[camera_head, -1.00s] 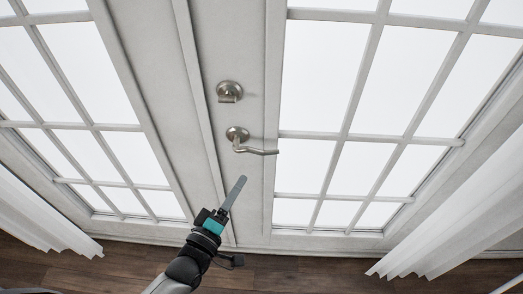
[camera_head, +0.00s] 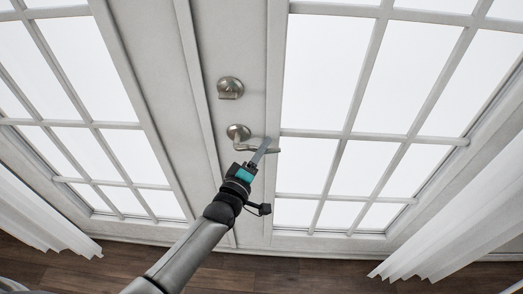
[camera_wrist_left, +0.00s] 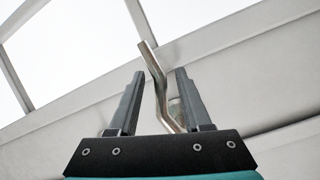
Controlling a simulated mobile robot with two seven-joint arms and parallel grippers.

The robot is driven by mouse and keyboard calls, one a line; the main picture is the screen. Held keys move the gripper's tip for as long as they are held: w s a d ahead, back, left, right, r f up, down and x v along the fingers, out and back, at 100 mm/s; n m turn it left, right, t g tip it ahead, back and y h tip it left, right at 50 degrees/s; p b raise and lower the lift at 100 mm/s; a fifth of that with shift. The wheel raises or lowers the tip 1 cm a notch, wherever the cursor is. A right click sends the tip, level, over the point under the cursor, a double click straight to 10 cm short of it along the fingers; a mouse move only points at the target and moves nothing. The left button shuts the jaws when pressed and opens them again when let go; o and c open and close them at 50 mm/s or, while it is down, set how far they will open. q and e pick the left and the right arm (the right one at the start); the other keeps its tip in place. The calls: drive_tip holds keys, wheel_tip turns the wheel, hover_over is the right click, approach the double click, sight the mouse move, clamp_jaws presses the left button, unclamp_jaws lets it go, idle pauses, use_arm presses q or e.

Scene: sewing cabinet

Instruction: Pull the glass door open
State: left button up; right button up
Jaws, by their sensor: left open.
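The glass door (camera_head: 271,203) has white frames and many panes, and it looks closed. Its metal lever handle (camera_head: 240,134) sits on the middle stile, with the lever pointing right. My left gripper (camera_head: 262,150) is at the lever in the head view and hides part of it. In the left wrist view the left gripper (camera_wrist_left: 156,100) is open, and the lever (camera_wrist_left: 158,85) passes between its two fingers, apart from the left one and close to the right one. My right gripper is not in view.
A round metal deadbolt (camera_head: 230,88) is above the handle. White curtains hang at the left (camera_head: 40,215) and right (camera_head: 455,220). The wooden floor (camera_head: 300,272) in front of the door looks clear.

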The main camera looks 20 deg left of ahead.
use_arm(q)
clamp_jaws()
idle(0.4)
idle(1.0)
